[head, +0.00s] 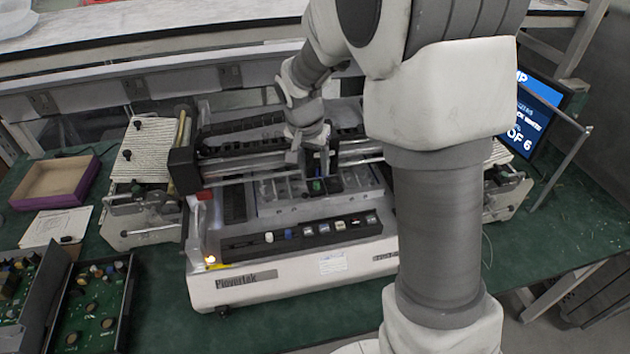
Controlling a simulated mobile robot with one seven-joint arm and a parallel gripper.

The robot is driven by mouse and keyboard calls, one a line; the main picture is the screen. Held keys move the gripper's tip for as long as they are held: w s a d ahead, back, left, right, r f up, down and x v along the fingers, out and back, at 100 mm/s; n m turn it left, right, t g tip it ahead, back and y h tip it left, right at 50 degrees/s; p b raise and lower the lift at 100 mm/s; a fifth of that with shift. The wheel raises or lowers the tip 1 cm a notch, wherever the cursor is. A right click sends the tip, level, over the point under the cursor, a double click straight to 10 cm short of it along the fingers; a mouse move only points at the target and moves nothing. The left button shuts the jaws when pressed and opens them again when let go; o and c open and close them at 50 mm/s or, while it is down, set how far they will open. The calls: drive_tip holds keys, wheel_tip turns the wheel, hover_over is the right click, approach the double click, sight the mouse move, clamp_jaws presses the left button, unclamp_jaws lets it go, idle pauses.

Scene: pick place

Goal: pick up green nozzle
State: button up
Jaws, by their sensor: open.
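The green nozzle (317,186) is a small green piece in the tray area of the white Plovertek machine (290,284). It shows just below my gripper (308,168). My gripper is open and points down over the machine, with its fingers at or close above the nozzle. I cannot tell from this view whether the fingers touch or straddle it. My arm comes from the right and covers the machine's right side.
A row of small coloured parts (308,230) sits in the machine's front panel. A rail (350,160) crosses behind my gripper. A cardboard box (55,182) and circuit boards (90,305) lie at left on the green table (165,290). A monitor (535,118) stands at right.

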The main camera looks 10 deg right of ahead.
sight(316, 183)
drive_tip(key=shift+p+x, duration=0.6)
drive_tip(key=shift+x, duration=3.05)
drive_tip(key=shift+w+r, duration=0.1)
clamp_jaws()
